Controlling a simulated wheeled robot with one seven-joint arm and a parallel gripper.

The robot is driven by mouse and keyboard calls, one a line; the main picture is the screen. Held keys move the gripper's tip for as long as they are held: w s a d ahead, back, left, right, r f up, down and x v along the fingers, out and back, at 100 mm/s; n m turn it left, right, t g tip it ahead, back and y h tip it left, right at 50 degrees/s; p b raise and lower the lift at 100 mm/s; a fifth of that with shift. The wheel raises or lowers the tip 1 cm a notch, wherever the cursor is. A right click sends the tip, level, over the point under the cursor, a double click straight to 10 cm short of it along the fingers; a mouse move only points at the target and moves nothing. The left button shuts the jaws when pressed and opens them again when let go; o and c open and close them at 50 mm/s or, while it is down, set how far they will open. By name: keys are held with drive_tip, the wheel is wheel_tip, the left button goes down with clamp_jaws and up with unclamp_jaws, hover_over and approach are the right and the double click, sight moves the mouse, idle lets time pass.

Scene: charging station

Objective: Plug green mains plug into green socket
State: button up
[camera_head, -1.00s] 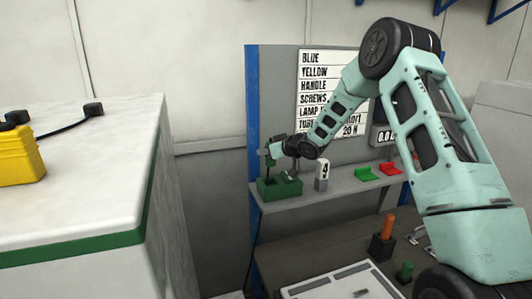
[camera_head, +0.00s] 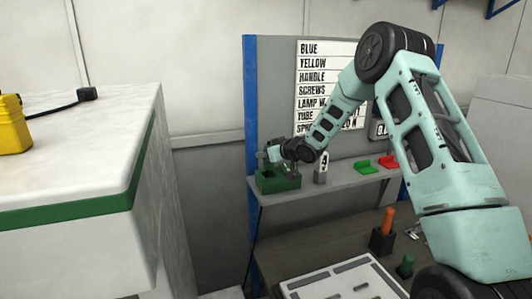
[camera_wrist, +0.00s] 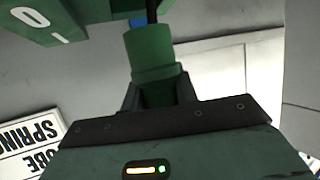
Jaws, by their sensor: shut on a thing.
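My gripper (camera_head: 273,154) is at the left end of the shelf, right over the green box (camera_head: 279,182). In the wrist view my gripper (camera_wrist: 158,92) is shut on a green cylindrical plug (camera_wrist: 151,54). A dark rod or cord runs up from the plug to the top edge. A green block (camera_wrist: 45,18) with white marks shows at upper left, apart from the plug in the picture. I cannot tell whether it is the green box. No green socket can be made out for certain. The plug's contact end is not clearly seen.
Beside the green box stand a small numbered block (camera_head: 321,168), a green tray (camera_head: 363,167) and a red tray (camera_head: 388,162). A lettered board (camera_head: 312,75) hangs behind. A white cabinet (camera_head: 80,160) bearing a yellow box (camera_head: 12,128) stands at left.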

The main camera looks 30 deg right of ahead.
sight(266, 165)
drive_tip(key=shift+f+b, duration=0.3)
drive_tip(key=shift+f, duration=0.45)
drive_tip(key=shift+f+b, duration=1.25)
drive_tip(key=shift+f, duration=0.3)
idle(0.7)
drive_tip(key=o, duration=1.1)
drive_tip(key=shift+c, duration=0.2)
drive_tip(key=b+v, duration=0.4)
drive_tip(key=v, duration=1.3)
drive_tip(key=shift+s+b, duration=0.3)
